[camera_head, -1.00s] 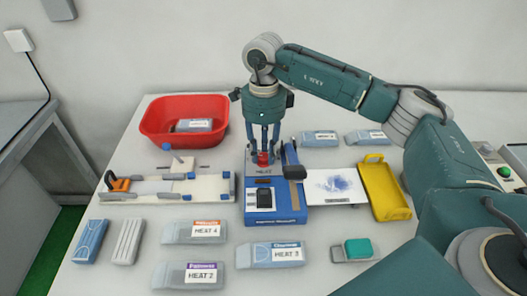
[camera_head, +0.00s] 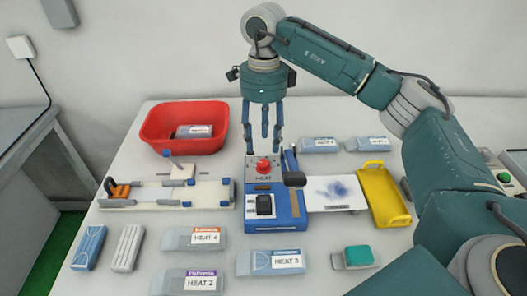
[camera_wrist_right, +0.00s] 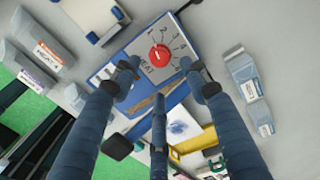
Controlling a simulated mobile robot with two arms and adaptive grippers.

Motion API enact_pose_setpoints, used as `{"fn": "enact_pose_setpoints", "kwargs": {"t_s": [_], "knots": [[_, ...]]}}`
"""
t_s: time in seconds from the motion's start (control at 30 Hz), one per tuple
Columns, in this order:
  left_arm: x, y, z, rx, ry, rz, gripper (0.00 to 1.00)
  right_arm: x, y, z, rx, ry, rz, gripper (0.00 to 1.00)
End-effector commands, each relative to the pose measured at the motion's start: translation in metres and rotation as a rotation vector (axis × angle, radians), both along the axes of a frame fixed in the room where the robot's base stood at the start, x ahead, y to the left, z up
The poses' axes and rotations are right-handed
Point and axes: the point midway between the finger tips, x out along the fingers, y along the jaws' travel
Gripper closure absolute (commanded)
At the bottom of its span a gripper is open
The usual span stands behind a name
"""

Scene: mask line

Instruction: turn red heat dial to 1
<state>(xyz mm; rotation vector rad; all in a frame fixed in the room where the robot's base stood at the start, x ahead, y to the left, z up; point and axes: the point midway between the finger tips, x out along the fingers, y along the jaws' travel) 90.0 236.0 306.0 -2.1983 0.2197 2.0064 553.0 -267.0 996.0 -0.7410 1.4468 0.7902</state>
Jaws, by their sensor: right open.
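The red heat dial (camera_head: 263,166) sits on a grey plate marked HEAT on the blue machine (camera_head: 290,207). In the right wrist view the red dial (camera_wrist_right: 159,56) is uncovered, with a ring of numbers beside it. I cannot tell for sure which number its mark points to. My right gripper (camera_head: 265,145) points down above the dial, its fingers spread and empty, clear of the knob. In the right wrist view its fingers (camera_wrist_right: 157,82) frame the dial from above. My left gripper is not in view.
A dark-ended lever (camera_head: 293,175) stands close right of the dial. A red bin (camera_head: 186,142) is at back left, a yellow tray (camera_head: 382,195) at right. A white sheet (camera_head: 336,194) with a blue smudge lies between machine and tray. Several labelled packets lie around.

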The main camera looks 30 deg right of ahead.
Motion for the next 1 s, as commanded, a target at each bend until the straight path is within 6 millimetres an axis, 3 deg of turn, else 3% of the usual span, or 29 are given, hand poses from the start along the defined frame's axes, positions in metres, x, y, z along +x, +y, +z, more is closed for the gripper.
{"fn": "enact_pose_setpoints", "kwargs": {"t_s": [0.1,0.3,0.87,1.0], "knots": [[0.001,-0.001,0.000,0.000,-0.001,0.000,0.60,0.002,0.000,0.024,0.001,-0.004,-0.001,0.55],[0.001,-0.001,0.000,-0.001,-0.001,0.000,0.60,0.002,-0.001,0.046,0.000,-0.001,-0.001,0.55],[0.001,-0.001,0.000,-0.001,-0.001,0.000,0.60,0.002,-0.001,0.050,-0.001,-0.001,-0.001,0.55],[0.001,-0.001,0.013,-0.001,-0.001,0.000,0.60,0.002,-0.001,0.063,0.000,-0.001,-0.001,0.55]]}}
